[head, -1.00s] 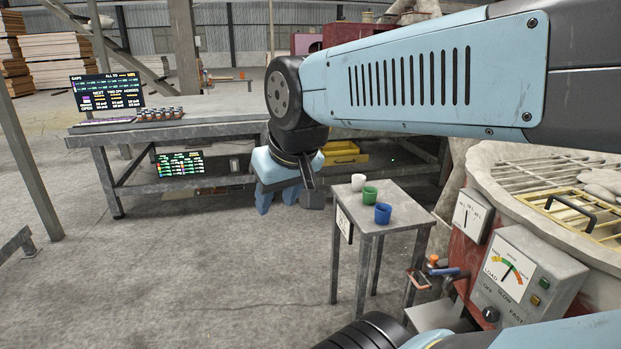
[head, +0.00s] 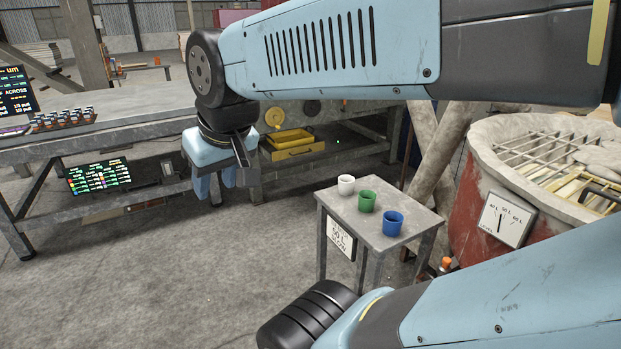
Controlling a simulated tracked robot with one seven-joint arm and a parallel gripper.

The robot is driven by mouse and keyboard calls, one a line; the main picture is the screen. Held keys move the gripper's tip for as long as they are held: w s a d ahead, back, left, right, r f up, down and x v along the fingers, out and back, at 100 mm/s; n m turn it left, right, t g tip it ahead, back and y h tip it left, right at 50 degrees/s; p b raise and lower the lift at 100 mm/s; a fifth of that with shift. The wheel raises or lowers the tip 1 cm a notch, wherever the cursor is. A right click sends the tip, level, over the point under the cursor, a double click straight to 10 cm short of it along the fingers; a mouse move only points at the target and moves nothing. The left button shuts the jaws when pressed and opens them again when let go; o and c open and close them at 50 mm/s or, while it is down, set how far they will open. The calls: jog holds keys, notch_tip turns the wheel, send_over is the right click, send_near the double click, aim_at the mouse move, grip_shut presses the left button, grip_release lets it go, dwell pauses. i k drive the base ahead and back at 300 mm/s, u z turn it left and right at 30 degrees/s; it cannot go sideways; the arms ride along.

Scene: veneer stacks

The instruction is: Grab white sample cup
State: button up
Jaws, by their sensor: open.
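The white sample cup (head: 346,185) stands upright on a small grey metal table (head: 408,222), at the table's back left corner. A green cup (head: 367,201) stands beside it, and a blue cup (head: 393,223) stands nearer the front right. The three cups form a diagonal row. My gripper (head: 215,186) hangs from the arm to the left of the small table, pointing down. It is open and empty, clear of the cups. Nothing hides the white cup.
A red drum (head: 466,215) with a grate and dial stands right of the small table. Floor at left is clear.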

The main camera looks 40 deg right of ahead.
aim_at(346, 186)
jog(key=z, duration=0.25)
jog(key=i, duration=0.9)
jog(key=z, duration=0.4)
